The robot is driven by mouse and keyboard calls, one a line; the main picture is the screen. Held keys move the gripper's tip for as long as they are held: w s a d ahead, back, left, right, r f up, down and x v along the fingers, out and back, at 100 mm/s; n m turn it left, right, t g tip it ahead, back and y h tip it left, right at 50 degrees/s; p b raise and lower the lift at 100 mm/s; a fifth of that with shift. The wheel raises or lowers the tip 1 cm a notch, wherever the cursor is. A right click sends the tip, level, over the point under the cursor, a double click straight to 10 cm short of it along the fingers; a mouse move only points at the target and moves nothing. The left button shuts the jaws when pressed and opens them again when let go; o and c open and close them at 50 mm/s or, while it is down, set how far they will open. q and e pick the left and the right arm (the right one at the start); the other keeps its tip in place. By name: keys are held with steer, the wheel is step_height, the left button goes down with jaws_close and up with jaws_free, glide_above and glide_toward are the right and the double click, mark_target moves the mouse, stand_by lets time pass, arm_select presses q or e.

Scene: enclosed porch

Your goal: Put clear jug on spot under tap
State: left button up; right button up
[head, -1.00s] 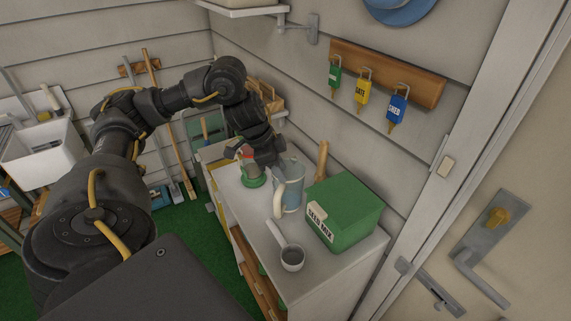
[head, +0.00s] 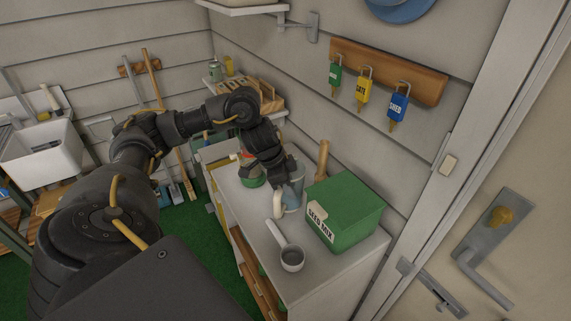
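The clear jug (head: 293,198) stands upright on the white cabinet top, with its pale handle (head: 278,205) toward the near left side. My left gripper (head: 279,186) is pointed down at the jug's upper left side, close to the handle, and hides part of the jug. Whether its fingers are apart or touch the jug is too small and dark to tell. My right gripper is not in view. No tap can be made out; a white sink (head: 45,158) stands at the far left.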

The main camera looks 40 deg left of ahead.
arm_select(q)
steer(key=shift+c, duration=0.4)
jaws_close()
steer(key=shift+r, duration=0.1)
